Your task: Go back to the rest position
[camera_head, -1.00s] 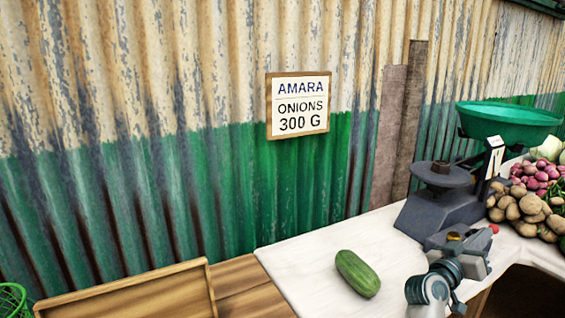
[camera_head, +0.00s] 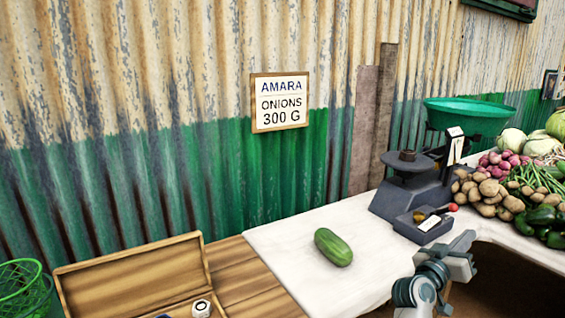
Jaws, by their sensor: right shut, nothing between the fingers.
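My right gripper (camera_head: 461,246) is at the lower right, over the front edge of the white counter. It is shut and empty, in front of a small dark tray (camera_head: 421,226) at the foot of the scale. The balance scale (camera_head: 406,187) is dark grey, with a green pan (camera_head: 468,116) on its far right side and a dark flat plate on its left. A cucumber (camera_head: 333,247) lies on the white counter (camera_head: 290,242), left of my right gripper and apart from it. My left gripper is out of view.
Potatoes (camera_head: 487,193), red onions (camera_head: 502,163) and green peppers (camera_head: 540,220) are heaped at the right. An open wooden box (camera_head: 135,276) and a green wire basket (camera_head: 22,290) stand at the lower left. A sign (camera_head: 280,102) reads "AMARA ONIONS 300 G". Counter around the cucumber is clear.

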